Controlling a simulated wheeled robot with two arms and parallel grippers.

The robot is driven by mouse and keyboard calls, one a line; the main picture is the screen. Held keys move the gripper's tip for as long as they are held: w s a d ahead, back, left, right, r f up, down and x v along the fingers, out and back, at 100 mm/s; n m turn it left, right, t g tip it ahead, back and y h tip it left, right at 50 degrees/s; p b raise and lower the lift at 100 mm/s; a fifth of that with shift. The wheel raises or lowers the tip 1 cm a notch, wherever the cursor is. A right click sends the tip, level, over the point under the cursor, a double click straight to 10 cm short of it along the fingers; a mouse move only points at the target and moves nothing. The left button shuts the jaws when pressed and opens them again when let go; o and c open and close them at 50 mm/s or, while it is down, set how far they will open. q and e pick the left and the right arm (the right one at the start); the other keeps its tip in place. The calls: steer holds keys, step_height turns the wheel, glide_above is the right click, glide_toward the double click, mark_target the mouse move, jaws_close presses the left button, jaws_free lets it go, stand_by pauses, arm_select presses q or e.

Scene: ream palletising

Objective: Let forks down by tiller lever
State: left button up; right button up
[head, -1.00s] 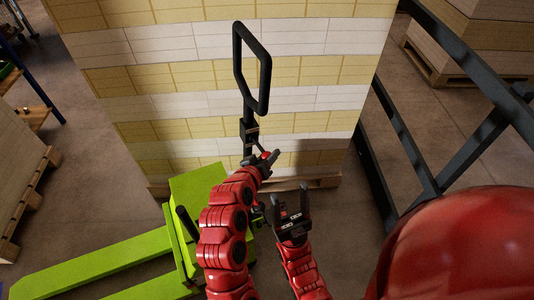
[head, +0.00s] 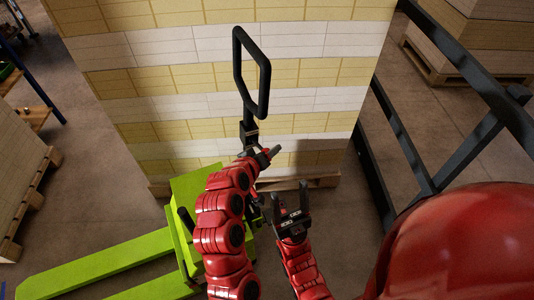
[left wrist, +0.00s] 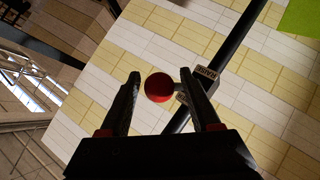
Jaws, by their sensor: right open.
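The tiller (head: 266,85) of the green pallet truck (head: 195,190) stands upright with a black loop handle. In the left wrist view its black shaft (left wrist: 235,40) runs diagonally, with a small lever ending in a red ball knob (left wrist: 158,87). A plate reading "RAISE" (left wrist: 206,72) sits beside it. My left gripper (head: 270,152) is at the lower tiller. In the left wrist view its fingers (left wrist: 165,85) are open, with the knob appearing between them and gaps on both sides. My right gripper (head: 290,196) is open and empty, lower right of the tiller.
A tall stack of white and yellow reams (head: 200,75) on a wooden pallet stands right behind the tiller. The green forks (head: 95,263) extend left near the floor. A dark metal rail (head: 405,145) stands at the right. Another loaded pallet (head: 25,200) is at the left.

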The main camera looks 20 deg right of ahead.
arm_select(q)
steer(key=shift+o, duration=0.2)
steer(key=shift+s, duration=0.1)
steer(key=shift+s+a+r, duration=0.2)
steer(key=shift+s+a, duration=0.1)
steer(key=shift+a, duration=0.05)
steer(key=p+v, duration=1.5)
steer(key=v, duration=0.1)
steer(key=shift+s, duration=0.1)
